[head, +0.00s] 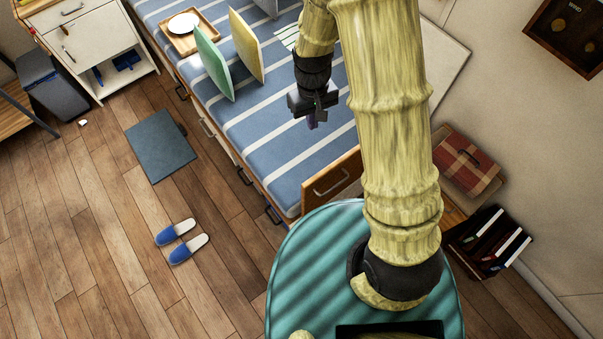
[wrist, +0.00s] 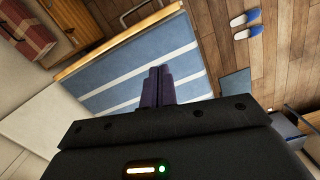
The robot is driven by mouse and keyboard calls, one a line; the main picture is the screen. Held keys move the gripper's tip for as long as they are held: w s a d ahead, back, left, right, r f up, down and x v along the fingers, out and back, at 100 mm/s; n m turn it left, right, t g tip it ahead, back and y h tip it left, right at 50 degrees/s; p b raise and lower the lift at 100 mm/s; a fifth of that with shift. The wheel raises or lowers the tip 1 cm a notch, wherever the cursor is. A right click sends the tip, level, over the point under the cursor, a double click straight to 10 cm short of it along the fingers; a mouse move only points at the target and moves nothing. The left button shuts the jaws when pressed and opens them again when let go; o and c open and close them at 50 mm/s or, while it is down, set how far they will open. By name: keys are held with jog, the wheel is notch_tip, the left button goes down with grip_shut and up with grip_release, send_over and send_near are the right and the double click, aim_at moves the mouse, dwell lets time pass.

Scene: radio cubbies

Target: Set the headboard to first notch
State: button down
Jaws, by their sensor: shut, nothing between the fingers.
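A wooden end board (head: 331,184) with a metal handle stands at the near end of the blue striped bed (head: 290,140). It also shows at the top of the wrist view (wrist: 118,40). It is the most headboard-like part I see; no notches can be made out. My gripper (head: 313,121) hangs over the mattress, beyond the end board and apart from it. In the wrist view its purple fingers (wrist: 158,75) are together and empty. My arm hides part of the bed's right side.
Green (head: 214,62) and yellow (head: 246,46) panels stand on the bed beside a wooden tray (head: 179,43) with a white plate. Blue slippers (head: 182,242) and a grey mat (head: 160,145) lie on the open floor at left. A red plaid case (head: 463,158) and black book box (head: 489,241) are at right.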

jog(key=a+f+n+g+h, duration=0.1)
jog(key=a+f+n, duration=0.1)
jog(key=a+f, duration=0.4)
notch_tip(320, 180, down, 5)
jog(key=shift+a+r+n+b, duration=0.1)
jog(key=shift+a+n+b, duration=0.2)
jog(key=shift+a+b, duration=0.15)
jog(key=shift+s, duration=0.1)
jog(key=s+d+f+p, duration=0.2)
jog(key=s+d+f, duration=0.2)
jog(key=f, duration=0.5)
jog(key=shift+s+f, duration=0.4)
jog(key=shift+s, duration=0.3)
